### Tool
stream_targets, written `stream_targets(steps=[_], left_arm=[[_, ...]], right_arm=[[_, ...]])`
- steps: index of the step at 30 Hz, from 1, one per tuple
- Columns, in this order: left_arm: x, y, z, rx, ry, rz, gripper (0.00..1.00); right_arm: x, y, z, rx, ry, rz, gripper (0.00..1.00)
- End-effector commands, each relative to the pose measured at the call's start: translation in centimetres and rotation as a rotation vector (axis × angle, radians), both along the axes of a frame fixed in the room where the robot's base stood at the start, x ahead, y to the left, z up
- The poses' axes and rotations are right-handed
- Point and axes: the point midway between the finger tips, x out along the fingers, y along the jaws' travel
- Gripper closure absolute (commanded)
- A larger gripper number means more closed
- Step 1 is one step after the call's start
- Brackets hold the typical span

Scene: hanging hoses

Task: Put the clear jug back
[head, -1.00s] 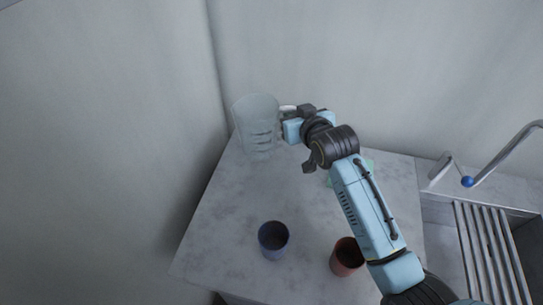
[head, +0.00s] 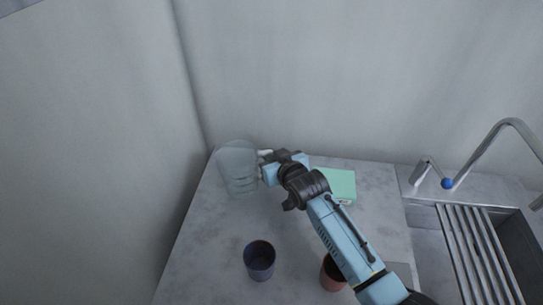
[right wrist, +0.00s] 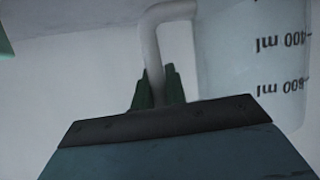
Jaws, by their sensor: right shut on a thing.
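The clear jug (head: 237,168), a see-through measuring jug with dark marks, is at the back left of the grey counter. It looks upright; I cannot tell whether its base touches the counter. My right gripper (head: 266,168) is at the jug's right side, shut on its pale handle. In the right wrist view the fingers (right wrist: 159,88) close around the white handle (right wrist: 151,48), and the jug's wall (right wrist: 255,55) with millilitre marks shows beside it. My left gripper is not in view.
A dark blue cup (head: 260,262) stands at the counter's front, with a red-brown cup (head: 332,274) partly behind my right arm. A mint-green block (head: 338,184) lies right of the gripper. A sink with a slatted rack (head: 473,245) and a tap (head: 490,135) is at the right.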

Motion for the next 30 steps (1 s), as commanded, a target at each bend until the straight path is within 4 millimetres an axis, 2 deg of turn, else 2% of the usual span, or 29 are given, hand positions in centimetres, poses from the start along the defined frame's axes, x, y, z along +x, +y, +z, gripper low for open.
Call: stream_targets(steps=[1,6,17,23,30], left_arm=[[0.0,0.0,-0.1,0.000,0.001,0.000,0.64],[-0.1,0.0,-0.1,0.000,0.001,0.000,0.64],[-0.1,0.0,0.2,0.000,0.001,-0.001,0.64],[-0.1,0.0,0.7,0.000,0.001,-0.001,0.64],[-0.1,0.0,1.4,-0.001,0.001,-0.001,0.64]], right_arm=[[0.0,0.0,-0.2,0.000,0.000,0.000,0.85],[0.0,0.0,-0.1,0.000,0.001,0.000,0.65],[-0.1,-0.1,0.3,0.000,0.001,0.000,0.65],[-2.2,-0.9,1.1,-0.001,0.002,-0.001,0.65],[-6.0,-2.5,2.8,-0.001,0.002,-0.001,0.65]])
